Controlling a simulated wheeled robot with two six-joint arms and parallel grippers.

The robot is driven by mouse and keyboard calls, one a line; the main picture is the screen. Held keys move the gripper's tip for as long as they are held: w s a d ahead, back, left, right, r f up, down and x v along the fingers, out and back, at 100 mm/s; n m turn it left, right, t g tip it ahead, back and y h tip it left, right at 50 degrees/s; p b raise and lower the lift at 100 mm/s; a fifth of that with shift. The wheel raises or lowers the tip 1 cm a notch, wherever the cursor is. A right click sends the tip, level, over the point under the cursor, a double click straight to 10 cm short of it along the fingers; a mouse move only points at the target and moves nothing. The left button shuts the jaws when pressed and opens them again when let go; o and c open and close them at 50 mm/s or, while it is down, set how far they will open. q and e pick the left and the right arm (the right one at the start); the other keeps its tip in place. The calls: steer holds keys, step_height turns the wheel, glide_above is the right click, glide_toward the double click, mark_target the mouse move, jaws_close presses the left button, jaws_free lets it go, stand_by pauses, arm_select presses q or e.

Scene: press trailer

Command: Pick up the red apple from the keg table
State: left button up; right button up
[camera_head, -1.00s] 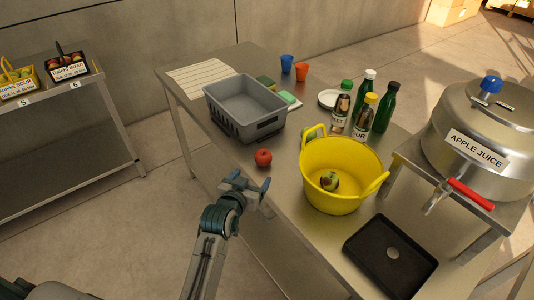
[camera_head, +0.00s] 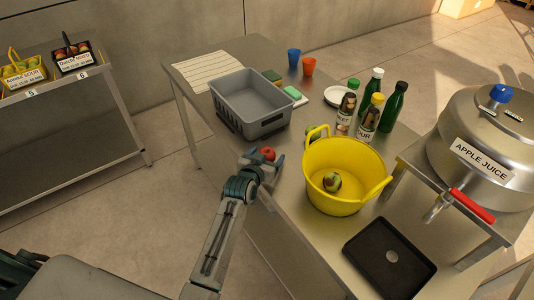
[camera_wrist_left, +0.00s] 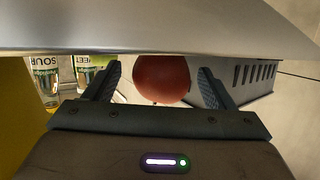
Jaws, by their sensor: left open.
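The red apple (camera_head: 267,154) sits on the steel keg table (camera_head: 296,231), between the grey crate and the yellow basket. My left gripper (camera_head: 264,163) is at the apple, with its jaws open. In the left wrist view the apple (camera_wrist_left: 162,78) shows between the two open fingers (camera_wrist_left: 160,82), with a gap on either side. My right gripper is not in view.
A grey crate (camera_head: 226,109) stands behind the apple. Bottles (camera_head: 394,106), a black tray (camera_head: 384,268) and the apple juice keg (camera_head: 470,125) are farther right.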

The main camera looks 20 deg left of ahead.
arm_select(q)
steer(key=shift+x, duration=1.3)
steer(key=shift+c, duration=0.3)
steer(key=shift+a, duration=0.1)
steer(key=c, duration=1)
steer(key=shift+r, duration=0.1)
